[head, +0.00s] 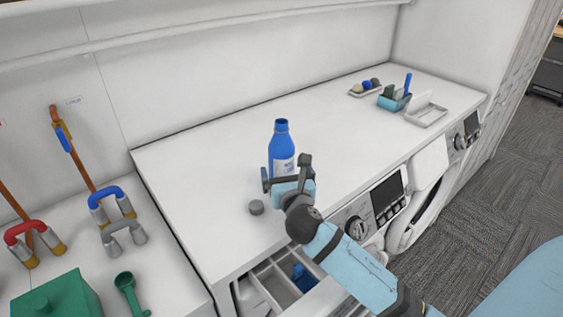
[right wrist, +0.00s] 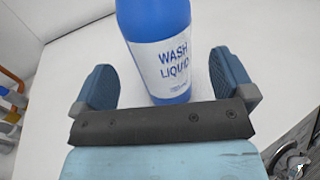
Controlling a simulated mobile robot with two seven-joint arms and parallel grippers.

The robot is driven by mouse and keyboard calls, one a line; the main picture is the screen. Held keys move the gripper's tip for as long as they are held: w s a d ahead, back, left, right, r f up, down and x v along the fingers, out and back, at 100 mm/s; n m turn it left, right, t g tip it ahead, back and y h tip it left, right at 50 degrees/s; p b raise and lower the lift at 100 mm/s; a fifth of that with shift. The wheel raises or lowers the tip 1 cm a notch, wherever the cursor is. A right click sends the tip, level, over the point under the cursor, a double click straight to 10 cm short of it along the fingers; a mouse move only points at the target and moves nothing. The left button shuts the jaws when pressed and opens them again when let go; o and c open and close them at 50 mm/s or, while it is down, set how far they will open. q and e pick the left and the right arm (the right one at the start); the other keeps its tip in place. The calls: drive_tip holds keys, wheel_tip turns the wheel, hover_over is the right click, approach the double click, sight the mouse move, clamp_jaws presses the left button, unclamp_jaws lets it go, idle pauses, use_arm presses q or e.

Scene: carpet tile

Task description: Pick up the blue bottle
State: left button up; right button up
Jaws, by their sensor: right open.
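The blue bottle (head: 282,146) stands upright on the white counter. It has a white label, which reads "WASH LIQUID" in the right wrist view (right wrist: 157,22). My right gripper (head: 286,176) is at the near side of the bottle, low down, and hides its lower part in the head view. In the right wrist view my right gripper (right wrist: 162,80) is open, with one finger on each side of the bottle and a gap on both sides. The bottle is between or just beyond the fingertips; I cannot tell exactly how deep. My left gripper is not in view.
A small grey cap (head: 256,207) lies on the counter (head: 200,165) left of my gripper. An open drawer (head: 262,287) is below the front edge. A blue caddy (head: 394,102) and trays stand at the far right. Blue-handled (head: 109,195) and red-handled things stand left.

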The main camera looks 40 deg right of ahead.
sight(282, 163)
drive_tip(key=x, duration=0.5)
drive_tip(key=shift+f, duration=0.4)
drive_tip(key=c, duration=1.3)
